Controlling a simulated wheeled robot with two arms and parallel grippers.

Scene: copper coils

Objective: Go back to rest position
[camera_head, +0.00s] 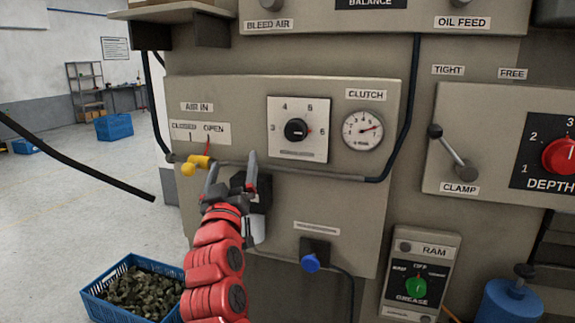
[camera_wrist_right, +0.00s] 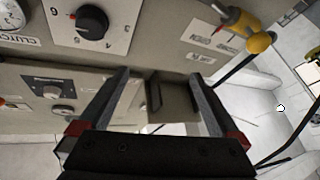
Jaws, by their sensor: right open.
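My right gripper (camera_head: 231,178) is at the end of my red arm, in front of the machine panel (camera_head: 350,210) and below the black dial (camera_head: 296,130). Its two fingers are spread apart with nothing between them. The right wrist view also shows the open fingers of my right gripper (camera_wrist_right: 160,95), with the panel and a dark block behind them. The yellow air valve handle (camera_head: 190,167) is just left of the gripper, apart from it. My left gripper does not show in either view.
A pressure gauge (camera_head: 362,130) and the clamp lever (camera_head: 454,152) are to the right. A blue knob (camera_head: 311,262) sits lower on the panel. A blue crate (camera_head: 92,300) of metal pieces stands at the lower left. Open floor (camera_head: 60,220) lies to the left.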

